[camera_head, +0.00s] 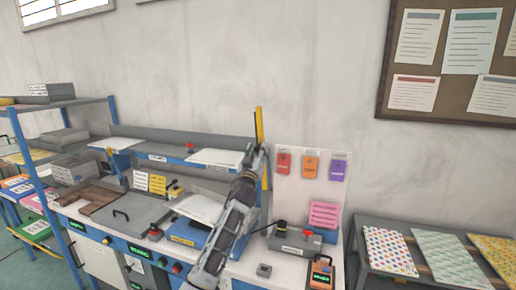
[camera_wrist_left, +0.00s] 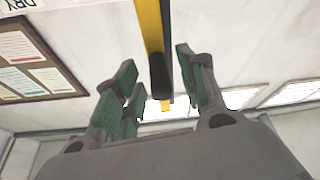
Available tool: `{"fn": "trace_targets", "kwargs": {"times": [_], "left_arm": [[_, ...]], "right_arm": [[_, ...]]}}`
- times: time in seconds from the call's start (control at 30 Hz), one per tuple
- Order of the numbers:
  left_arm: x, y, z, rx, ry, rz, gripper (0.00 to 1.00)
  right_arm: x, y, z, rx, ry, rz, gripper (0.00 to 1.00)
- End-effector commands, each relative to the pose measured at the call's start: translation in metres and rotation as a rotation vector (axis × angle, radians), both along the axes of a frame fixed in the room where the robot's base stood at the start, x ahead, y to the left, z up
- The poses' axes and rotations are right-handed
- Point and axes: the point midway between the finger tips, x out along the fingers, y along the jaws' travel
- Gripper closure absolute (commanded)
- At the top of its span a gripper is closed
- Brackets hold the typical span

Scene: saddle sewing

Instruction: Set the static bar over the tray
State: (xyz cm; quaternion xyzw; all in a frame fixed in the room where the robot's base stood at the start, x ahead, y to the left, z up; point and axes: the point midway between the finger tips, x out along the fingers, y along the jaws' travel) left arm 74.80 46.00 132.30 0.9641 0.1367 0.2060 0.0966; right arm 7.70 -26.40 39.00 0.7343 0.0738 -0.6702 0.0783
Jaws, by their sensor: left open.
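The static bar appears to be the slim yellow-and-dark bar (camera_head: 259,124), standing upright against the wall behind the bench. In the left wrist view the yellow bar (camera_wrist_left: 151,25) runs down from the top edge to a dark end between the fingers. My left gripper (camera_head: 256,158) is open around or just in front of the bar; I cannot tell whether it touches. Its green-padded fingers also show in the left wrist view (camera_wrist_left: 160,95), spread apart. The tray, seemingly the blue one (camera_head: 190,234) with white sheets, is on the bench, partly hidden by my left arm.
A raised shelf (camera_head: 170,148) runs behind the bench. A grey clamp-like device (camera_head: 295,242) stands right of my arm, with a pink card stack (camera_head: 323,214) behind it. A panel with coloured tags (camera_head: 310,192) rises behind. A side table (camera_head: 420,250) holds patterned sheets.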

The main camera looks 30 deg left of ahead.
Motion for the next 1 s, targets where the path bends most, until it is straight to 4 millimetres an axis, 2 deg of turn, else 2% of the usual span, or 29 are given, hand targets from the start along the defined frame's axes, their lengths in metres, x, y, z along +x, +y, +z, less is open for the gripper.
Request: {"fn": "trace_targets", "kwargs": {"times": [0.2, 0.57, 0.9, 1.0], "left_arm": [[0.0098, 0.0032, 0.0047, 0.000, 0.000, 0.000, 0.59], [0.0116, 0.0039, 0.0050, 0.000, 0.000, 0.000, 0.59], [0.0114, 0.0038, 0.0050, 0.000, 0.000, -0.001, 1.00], [0.0115, 0.0036, 0.0050, 0.000, 0.000, -0.001, 1.00]], "right_arm": [[0.0002, 0.0035, 0.0031, 0.003, 0.000, -0.002, 0.60], [0.0003, 0.0030, 0.0031, 0.003, 0.000, -0.002, 0.60], [0.0004, -0.0010, 0.0031, -0.001, 0.000, 0.000, 0.60], [0.0005, -0.0019, 0.0032, -0.002, 0.000, 0.000, 0.60]]}}
